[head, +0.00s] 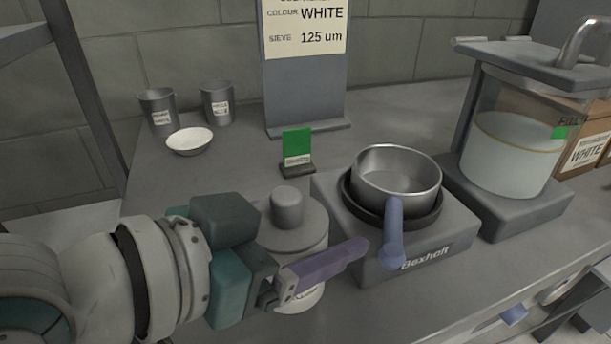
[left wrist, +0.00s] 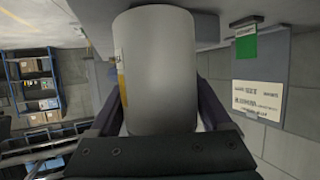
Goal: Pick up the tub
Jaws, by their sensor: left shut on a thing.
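The tub (head: 300,220) is a grey, round, lidded vessel with a short knob on top, left of the pan's stand in the head view. It also shows in the left wrist view as a wide pale-grey cylinder (left wrist: 162,70) with a yellowish label at its left edge. My left gripper (head: 325,258) reaches in from the left and is shut on the tub, one purple finger along its near side. The far finger is hidden in the head view. I cannot tell whether the tub's base touches the bench.
A steel pan (head: 398,170) with a blue handle sits on a grey stand (head: 420,250) close right of the tub. Behind are a green-tagged block (head: 297,150), a white bowl (head: 190,140), two grey cups (head: 157,108) and a sign (head: 305,80). A glass-fronted container (head: 510,150) stands right.

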